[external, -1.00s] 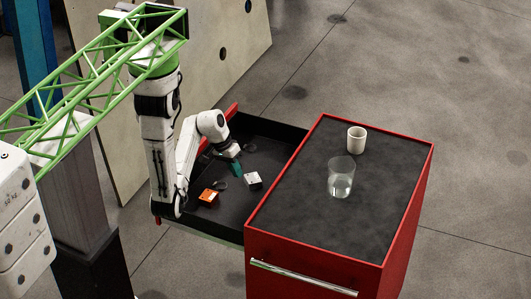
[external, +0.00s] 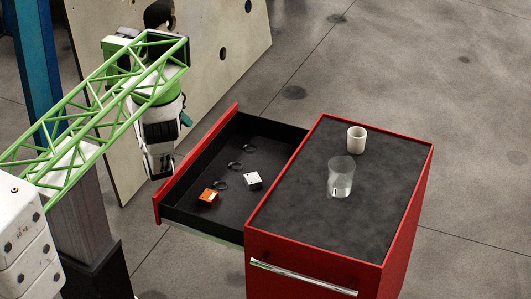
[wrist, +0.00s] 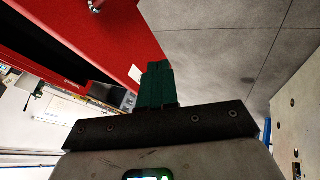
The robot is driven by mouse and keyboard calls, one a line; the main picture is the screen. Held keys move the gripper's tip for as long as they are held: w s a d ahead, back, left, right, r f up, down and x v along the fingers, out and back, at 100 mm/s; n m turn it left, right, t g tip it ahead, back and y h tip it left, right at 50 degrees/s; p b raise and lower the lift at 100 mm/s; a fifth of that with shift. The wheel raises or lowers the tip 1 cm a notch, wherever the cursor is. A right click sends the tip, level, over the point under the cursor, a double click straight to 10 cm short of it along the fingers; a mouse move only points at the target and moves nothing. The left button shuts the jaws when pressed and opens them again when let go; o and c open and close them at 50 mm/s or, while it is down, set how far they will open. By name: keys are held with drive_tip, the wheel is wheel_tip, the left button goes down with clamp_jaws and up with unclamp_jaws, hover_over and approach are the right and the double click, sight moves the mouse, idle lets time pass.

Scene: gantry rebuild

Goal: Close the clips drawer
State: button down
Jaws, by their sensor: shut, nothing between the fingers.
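The drawer (external: 268,133) stands open, out to the left of the red cabinet (external: 315,262). Its red front (external: 196,150) faces left. Inside lie an orange box (external: 209,196), a white box (external: 253,181) and several dark rings or clips (external: 222,183). My gripper (external: 186,119) is outside the drawer, left of its front, partly hidden behind my arm. In the wrist view its teal fingers (wrist: 156,84) are shut with nothing between them. A red panel (wrist: 100,35) with a metal handle end (wrist: 95,5) shows beyond the fingers.
A white cup (external: 356,139) and a clear glass (external: 341,177) stand on the cabinet's dark top (external: 308,205). A pale panel with holes (external: 225,75) stands behind my arm. Floor between panel and drawer is open.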

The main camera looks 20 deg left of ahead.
drive_tip(key=d+r+p+x, duration=0.1)
drive_tip(key=d+p+x, duration=0.1)
drive_tip(key=x, duration=0.9)
drive_tip(key=shift+s+d+f, duration=0.2)
drive_tip(key=shift+f, duration=0.15)
drive_tip(key=shift+d, duration=0.1)
drive_tip(key=p, duration=0.5)
approach(285, 160)
drive_tip(key=d+f, duration=0.1)
drive_tip(key=d, duration=0.1)
drive_tip(key=d+f, duration=0.1)
drive_tip(key=d, duration=0.1)
drive_tip(key=s+d+f, duration=0.1)
drive_tip(key=d, duration=0.2)
drive_tip(key=shift+s+f, duration=0.1)
drive_tip(key=shift+f, duration=0.1)
